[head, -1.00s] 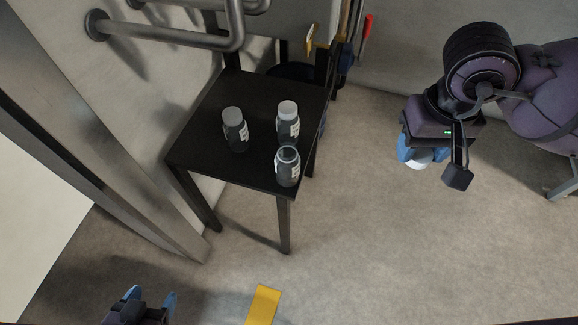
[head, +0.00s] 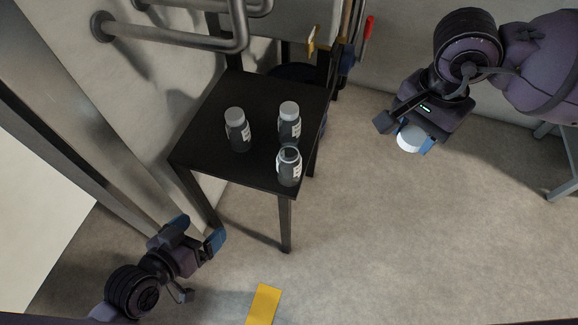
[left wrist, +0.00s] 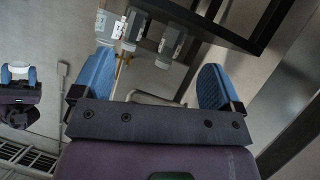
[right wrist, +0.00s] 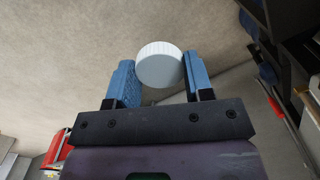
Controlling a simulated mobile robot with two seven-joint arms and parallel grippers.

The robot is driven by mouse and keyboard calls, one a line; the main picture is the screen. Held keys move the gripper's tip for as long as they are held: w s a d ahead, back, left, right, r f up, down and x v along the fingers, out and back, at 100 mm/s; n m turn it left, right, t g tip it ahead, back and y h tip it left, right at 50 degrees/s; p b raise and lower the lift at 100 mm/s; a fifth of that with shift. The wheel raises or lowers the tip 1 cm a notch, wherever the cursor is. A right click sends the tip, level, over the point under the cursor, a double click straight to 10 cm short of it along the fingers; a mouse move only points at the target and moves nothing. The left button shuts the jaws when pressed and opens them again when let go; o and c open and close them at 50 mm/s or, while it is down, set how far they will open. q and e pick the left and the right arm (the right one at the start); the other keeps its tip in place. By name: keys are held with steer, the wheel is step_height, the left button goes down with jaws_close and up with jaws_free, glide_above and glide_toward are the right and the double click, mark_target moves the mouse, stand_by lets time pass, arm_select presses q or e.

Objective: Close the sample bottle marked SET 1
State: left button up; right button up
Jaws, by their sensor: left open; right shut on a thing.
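The left bottle (head: 238,132) and the back right bottle (head: 289,122) have white-grey caps. The front right bottle (head: 288,168) shows an uncapped, open-looking mouth. The label writing is too small to read, so I cannot tell which is SET 1. My right gripper (head: 414,134) is shut on a white ribbed cap (right wrist: 160,64), in the air right of the table. My left gripper (head: 196,231) is open and empty, low and left of the table's front; the bottles also show in the left wrist view (left wrist: 170,42).
Metal pipes (head: 180,36) run along the wall behind the table's left. A slanted metal frame (head: 100,130) stands left. A yellow strip (head: 263,304) lies on the floor in front. Open floor lies right of the table.

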arm_select(q)
steer(key=w+d+m+t+h, duration=0.2)
steer(key=w+d+h, duration=0.15)
steer(key=d, duration=0.35)
steer(key=m+t+b, duration=0.1)
steer(key=m+t, duration=0.1)
glide_toward(282, 172)
steer(key=shift+w+d+f, duration=0.1)
steer(key=shift+w+d, duration=0.2)
steer(key=shift+w, duration=0.1)
arm_select(e)
steer(key=w+a+f+m, duration=0.2)
steer(key=w+a+m, duration=0.1)
steer(key=a+m, duration=0.6)
steer(key=w+a+f+m, duration=0.3)
steer(key=a+m, duration=0.6)
steer(key=a, duration=0.3)
steer(key=shift+w, duration=0.3)
steer(key=shift+d, duration=0.1)
arm_select(q)
steer(key=x, duration=1.2)
steer(key=c, duration=1.4)
steer(key=shift+o, duration=0.2)
arm_select(e)
steer(key=shift+f, duration=2.55)
steer(key=shift+f, duration=0.15)
